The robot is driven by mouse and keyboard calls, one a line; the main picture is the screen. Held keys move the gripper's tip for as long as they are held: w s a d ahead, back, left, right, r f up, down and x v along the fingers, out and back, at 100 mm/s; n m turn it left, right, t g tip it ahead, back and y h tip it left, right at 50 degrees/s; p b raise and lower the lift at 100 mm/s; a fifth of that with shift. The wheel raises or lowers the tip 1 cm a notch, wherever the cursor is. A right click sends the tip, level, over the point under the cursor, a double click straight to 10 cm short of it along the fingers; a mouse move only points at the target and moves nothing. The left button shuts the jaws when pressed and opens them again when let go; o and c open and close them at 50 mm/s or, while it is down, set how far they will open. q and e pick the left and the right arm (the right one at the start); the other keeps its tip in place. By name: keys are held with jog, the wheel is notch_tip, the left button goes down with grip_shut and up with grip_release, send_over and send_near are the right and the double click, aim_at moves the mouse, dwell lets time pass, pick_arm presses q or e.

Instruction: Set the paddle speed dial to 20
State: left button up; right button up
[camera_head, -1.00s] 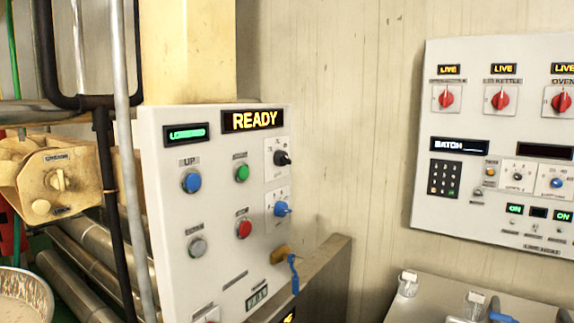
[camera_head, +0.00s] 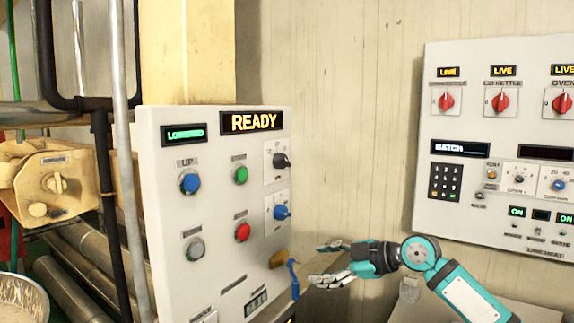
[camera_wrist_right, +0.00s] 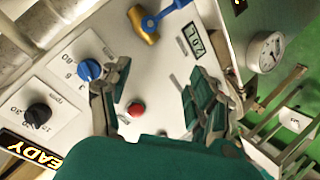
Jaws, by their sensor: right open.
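The control panel (camera_head: 215,150) under the READY sign has a black dial (camera_head: 281,160) at upper right and a blue dial (camera_head: 281,212) below it. In the right wrist view, the black dial (camera_wrist_right: 37,116) has printed numbers that look like 15, 20 and 30 around it. The blue dial (camera_wrist_right: 88,70) shows there too, by small numbers. Which one is the paddle speed dial I cannot read. My right gripper (camera_head: 325,264) is open and empty, right of the panel and lower than both dials. In its wrist view the open fingers (camera_wrist_right: 158,75) frame the panel, apart from the black dial.
Green (camera_head: 240,175) and red (camera_head: 243,231) buttons sit left of the dials. A second panel (camera_head: 480,120) hangs on the right wall. The wall between the panels is bare.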

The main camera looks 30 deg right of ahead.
jog(key=s+d+r+n+t, duration=0.1)
jog(key=d+r+t, duration=0.15)
jog(key=r, duration=0.75)
jog(key=s+d+r+t, duration=0.1)
jog(key=d+r+t, duration=0.15)
jog(key=r, duration=0.85)
jog(key=y+p, duration=0.1)
jog(key=p, duration=0.7)
send_near(289, 163)
jog(key=r, duration=0.2)
jog(key=shift+g, duration=0.4)
jog(key=p+x, duration=0.2)
jog(key=x, duration=0.1)
jog(key=p+x, duration=0.2)
jog(key=x, duration=0.2)
jog(key=f+p+x, duration=0.1)
jog(key=p+x, duration=0.1)
jog(key=x, duration=0.1)
jog(key=shift+w+f, duration=0.1)
jog(key=shift+w, duration=0.1)
jog(key=shift+c, duration=0.4)
